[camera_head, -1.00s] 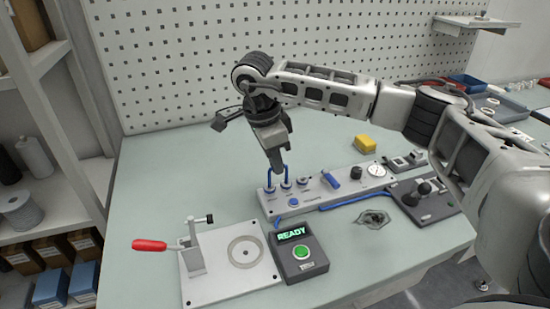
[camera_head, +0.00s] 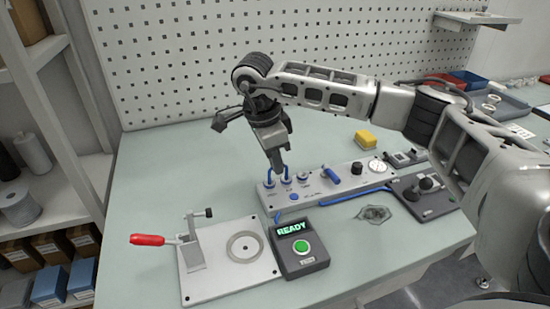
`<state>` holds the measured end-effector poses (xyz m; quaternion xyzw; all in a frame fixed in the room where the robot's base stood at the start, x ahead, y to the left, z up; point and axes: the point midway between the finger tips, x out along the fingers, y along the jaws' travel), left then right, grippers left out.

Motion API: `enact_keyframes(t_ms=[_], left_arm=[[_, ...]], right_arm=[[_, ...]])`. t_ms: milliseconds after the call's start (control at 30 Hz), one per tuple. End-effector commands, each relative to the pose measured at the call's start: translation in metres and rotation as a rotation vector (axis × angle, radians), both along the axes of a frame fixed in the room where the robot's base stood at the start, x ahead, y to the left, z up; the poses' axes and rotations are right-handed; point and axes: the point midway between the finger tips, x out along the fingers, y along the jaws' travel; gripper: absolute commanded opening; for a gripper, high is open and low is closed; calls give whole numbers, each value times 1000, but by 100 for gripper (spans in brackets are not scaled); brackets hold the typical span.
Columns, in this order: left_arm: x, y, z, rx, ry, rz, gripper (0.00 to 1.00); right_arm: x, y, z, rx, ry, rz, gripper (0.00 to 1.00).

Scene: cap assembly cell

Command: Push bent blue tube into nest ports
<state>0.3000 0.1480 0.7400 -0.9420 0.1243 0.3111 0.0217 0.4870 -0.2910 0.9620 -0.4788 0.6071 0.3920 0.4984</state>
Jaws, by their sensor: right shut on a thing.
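The bent blue tube (camera_head: 285,172) stands at the left end of the light grey nest panel (camera_head: 315,199). Its two legs point down at two round ports (camera_head: 286,181) in the panel's top; whether they are fully seated is too small to tell. My right gripper (camera_head: 277,163) comes down from above and is shut on the top of the tube, hiding its bend. My left gripper is not in view.
A fixture plate with a red-handled clamp (camera_head: 148,240) lies front left, beside a box reading READY with a green button (camera_head: 302,247). A yellow block (camera_head: 365,138) sits behind the panel. A dark fixture (camera_head: 425,200) stands to the right. The table's left part is clear.

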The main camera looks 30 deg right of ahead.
Motion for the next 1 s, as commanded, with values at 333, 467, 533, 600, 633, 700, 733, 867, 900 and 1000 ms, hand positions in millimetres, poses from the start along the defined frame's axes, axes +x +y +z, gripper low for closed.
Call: enact_keyframes(t_ms=[333, 467, 533, 600, 633, 700, 733, 867, 900, 1000], left_arm=[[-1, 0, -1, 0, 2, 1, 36], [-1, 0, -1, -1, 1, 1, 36], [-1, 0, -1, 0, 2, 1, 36], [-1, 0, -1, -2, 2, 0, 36], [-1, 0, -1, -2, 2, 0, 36], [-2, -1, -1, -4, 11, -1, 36], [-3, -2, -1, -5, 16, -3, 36], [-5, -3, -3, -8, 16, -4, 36], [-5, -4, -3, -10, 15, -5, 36], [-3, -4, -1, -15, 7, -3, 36]], right_arm=[[0, 0, -1, 0, 1, 1, 39], [0, 0, -1, 0, 1, 1, 39], [0, 0, -1, 0, 1, 1, 39], [0, 0, 0, 0, 1, 1, 39], [0, 0, 0, 0, 1, 1, 39], [0, 1, 2, 1, -1, 1, 39], [1, 2, 7, 0, -3, 2, 39], [3, 7, 32, 2, -5, 2, 39], [3, 9, 42, 2, -6, 2, 39], [4, 14, 67, 1, -4, 3, 39]])
